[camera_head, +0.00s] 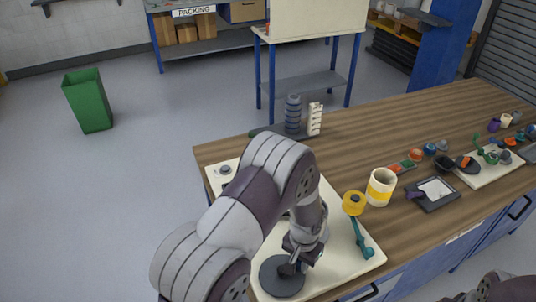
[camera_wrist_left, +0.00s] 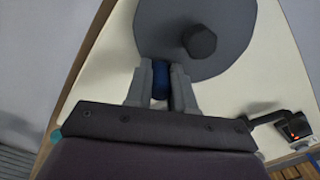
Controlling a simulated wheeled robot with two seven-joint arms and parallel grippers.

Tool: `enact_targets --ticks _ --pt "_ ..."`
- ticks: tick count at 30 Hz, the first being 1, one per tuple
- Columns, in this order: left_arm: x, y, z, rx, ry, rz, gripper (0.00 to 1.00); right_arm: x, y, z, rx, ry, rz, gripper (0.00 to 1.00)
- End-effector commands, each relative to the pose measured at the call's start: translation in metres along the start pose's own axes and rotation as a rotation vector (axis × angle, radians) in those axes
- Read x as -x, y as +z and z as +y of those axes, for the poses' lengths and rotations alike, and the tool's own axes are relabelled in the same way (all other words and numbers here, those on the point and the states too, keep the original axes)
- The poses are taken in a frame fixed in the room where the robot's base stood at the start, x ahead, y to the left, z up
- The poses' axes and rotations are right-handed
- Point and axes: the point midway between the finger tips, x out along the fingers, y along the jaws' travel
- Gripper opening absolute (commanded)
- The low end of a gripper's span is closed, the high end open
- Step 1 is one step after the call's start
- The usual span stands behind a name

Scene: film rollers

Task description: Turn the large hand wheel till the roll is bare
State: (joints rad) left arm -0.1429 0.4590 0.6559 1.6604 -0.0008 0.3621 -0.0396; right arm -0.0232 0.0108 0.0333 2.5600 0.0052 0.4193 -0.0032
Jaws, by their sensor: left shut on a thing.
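The large hand wheel (camera_head: 281,284) is a dark grey disc at the near end of a cream board (camera_head: 350,262). In the left wrist view the wheel (camera_wrist_left: 228,18) fills the top, with a dark hub (camera_wrist_left: 199,42) standing up from it. My left gripper (camera_head: 290,267) is over the wheel, its fingers (camera_wrist_left: 161,82) closed on a blue grip (camera_wrist_left: 161,77) at the wheel's edge. A yellow drum (camera_head: 354,203) stands on the board above a teal arm (camera_head: 364,242). My left arm hides the board's middle, and I cannot make out the roll. My right gripper is out of view.
A cream mug with a yellow band (camera_head: 381,187) stands right of the board. A dark tray (camera_head: 433,194) and several small coloured parts lie farther right. A grey stack (camera_head: 292,114) and a white rack (camera_head: 315,119) stand at the back edge. The tabletop's back middle is clear.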

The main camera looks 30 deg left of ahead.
Motion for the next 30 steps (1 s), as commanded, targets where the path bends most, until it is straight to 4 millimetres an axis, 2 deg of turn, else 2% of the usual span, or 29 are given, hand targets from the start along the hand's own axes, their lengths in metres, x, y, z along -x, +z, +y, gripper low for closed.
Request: enact_targets --ticks 5,12,22,30 --pt "-0.002 0.002 -0.004 0.002 0.000 -0.011 0.09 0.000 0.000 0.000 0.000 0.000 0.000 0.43" --pt "-0.001 -0.005 -0.020 0.002 0.001 -0.009 0.09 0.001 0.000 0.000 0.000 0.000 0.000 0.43" --pt "0.000 -0.005 -0.022 0.001 0.001 -0.009 0.09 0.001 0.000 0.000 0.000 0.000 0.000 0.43" --pt "0.001 -0.004 -0.041 0.002 0.001 -0.008 0.09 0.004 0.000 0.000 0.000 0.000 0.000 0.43"
